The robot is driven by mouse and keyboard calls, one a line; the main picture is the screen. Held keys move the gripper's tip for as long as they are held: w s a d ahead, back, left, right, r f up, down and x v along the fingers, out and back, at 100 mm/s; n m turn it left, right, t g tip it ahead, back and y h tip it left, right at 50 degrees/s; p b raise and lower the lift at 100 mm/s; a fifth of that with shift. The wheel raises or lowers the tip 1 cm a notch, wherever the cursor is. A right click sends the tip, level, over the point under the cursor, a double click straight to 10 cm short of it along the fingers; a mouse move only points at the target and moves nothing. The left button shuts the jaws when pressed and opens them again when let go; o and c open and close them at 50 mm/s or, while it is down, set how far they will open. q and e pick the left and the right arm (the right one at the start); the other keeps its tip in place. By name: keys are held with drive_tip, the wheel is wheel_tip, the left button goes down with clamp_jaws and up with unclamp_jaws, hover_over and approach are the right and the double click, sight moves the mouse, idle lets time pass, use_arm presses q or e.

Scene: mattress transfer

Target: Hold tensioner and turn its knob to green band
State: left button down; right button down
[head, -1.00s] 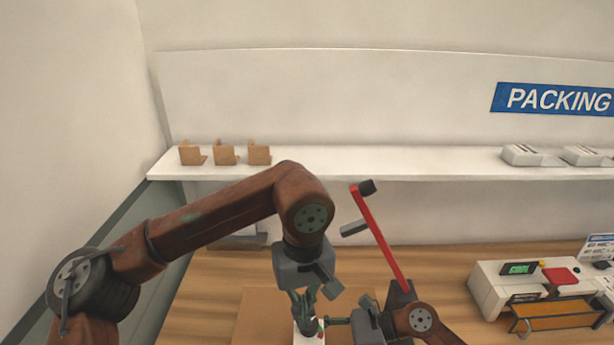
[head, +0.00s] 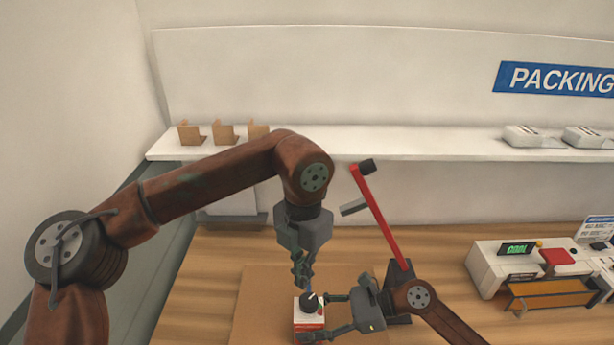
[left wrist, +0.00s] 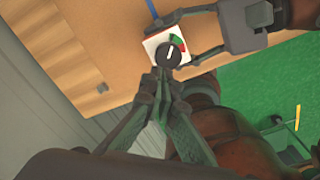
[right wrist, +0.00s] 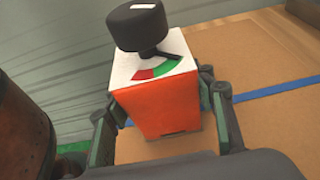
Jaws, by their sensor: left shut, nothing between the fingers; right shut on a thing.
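The tensioner is a small box with a white top and red-orange sides (head: 308,321), with a black knob (head: 310,302) on top. My right gripper (head: 333,314) is shut on the tensioner's body; the right wrist view shows its fingers on either side of the box (right wrist: 163,108). The white top carries a dial with red and green bands (right wrist: 160,69) beside the knob (right wrist: 137,26). The knob has a white mark, but I cannot tell exactly which band it points at. My left gripper (left wrist: 163,82) is shut and empty, its tips close beside the knob (left wrist: 168,55).
The tensioner is over a brown board (head: 262,300) on the wooden table (head: 200,290). A red lever (head: 380,217) rises behind my right gripper. A white machine with a "COOL" display (head: 517,249) stands at the right. Table left of the board is clear.

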sight(309, 305)
drive_tip(key=shift+r, duration=0.15)
use_arm(q)
drive_tip(key=shift+w+a+f+n, duration=0.15)
drive_tip(key=shift+w+f+n, duration=0.3)
drive_tip(key=shift+f+n, duration=1.25)
drive_tip(key=shift+w+a+f+n, duration=0.15)
drive_tip(key=shift+w+f+n, duration=0.25)
drive_tip(key=shift+n, duration=2.55)
drive_tip(key=shift+w+a+f+n, duration=0.15)
drive_tip(key=shift+w+f+n, duration=0.6)
drive_tip(key=shift+n, duration=1.6)
drive_tip(key=shift+s+d+f, duration=0.2)
drive_tip(key=shift+s, duration=0.25)
drive_tip(key=shift+w+d, duration=0.15)
drive_tip(key=shift+d, duration=0.4)
drive_tip(key=shift+w, duration=0.1)
